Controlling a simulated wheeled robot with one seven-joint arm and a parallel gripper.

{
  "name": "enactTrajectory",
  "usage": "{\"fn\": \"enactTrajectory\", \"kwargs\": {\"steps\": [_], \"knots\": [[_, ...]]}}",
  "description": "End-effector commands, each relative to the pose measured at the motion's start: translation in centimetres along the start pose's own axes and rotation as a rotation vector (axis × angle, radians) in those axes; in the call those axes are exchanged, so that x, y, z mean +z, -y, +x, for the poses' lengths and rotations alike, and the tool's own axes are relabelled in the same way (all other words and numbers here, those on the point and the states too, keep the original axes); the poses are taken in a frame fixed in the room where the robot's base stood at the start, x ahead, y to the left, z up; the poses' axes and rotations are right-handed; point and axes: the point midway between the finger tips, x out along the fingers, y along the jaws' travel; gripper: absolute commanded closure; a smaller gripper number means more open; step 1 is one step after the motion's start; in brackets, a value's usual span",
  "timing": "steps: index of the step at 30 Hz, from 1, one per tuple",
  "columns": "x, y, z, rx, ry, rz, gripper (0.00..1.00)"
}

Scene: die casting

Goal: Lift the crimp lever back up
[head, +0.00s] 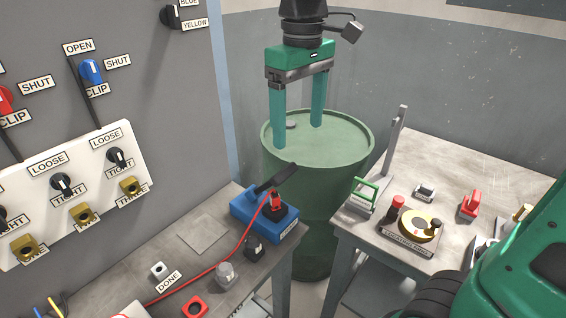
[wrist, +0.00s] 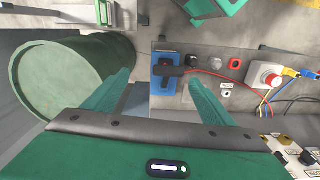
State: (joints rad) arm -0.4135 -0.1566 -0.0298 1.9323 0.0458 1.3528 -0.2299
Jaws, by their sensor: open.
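The blue crimp tool (head: 250,212) sits at the right end of the left bench. Its black crimp lever (head: 274,180) slants up and right at a shallow angle over the tool. A red plug with a red cable (head: 240,243) is at the tool's dark block. My gripper (head: 298,136) hangs open and empty, with two teal fingers pointing down, behind and above the lever in the head view. In the wrist view the crimp lever (wrist: 172,71) and blue tool (wrist: 160,88) show between the fingertips of my gripper (wrist: 160,77), apart from them.
A green drum (head: 340,150) stands behind the benches, below my gripper. The right bench (head: 430,150) holds a rotary device (head: 412,227), a green-handled item (head: 365,194) and small parts. Several knobs cover the left panel (head: 130,50). Coloured connectors (head: 195,305) lie on the left bench.

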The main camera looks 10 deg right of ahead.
Motion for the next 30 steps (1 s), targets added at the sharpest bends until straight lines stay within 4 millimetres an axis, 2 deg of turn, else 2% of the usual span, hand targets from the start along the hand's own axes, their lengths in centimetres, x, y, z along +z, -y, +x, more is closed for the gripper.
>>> {"fn": "enactTrajectory", "kwargs": {"steps": [3, 8, 11, 21, 30], "knots": [[-1.4, 1.8, -0.7, -0.001, 0.001, -0.070, 0.23], [-1.8, 2.3, -0.2, -0.001, 0.003, -0.090, 0.23], [-1.7, 2.3, 1.0, -0.001, 0.004, -0.088, 0.23], [-1.6, 2.2, 7.0, -0.001, 0.004, -0.086, 0.23], [-1.7, 2.2, 9.7, -0.001, 0.002, -0.086, 0.23]]}}
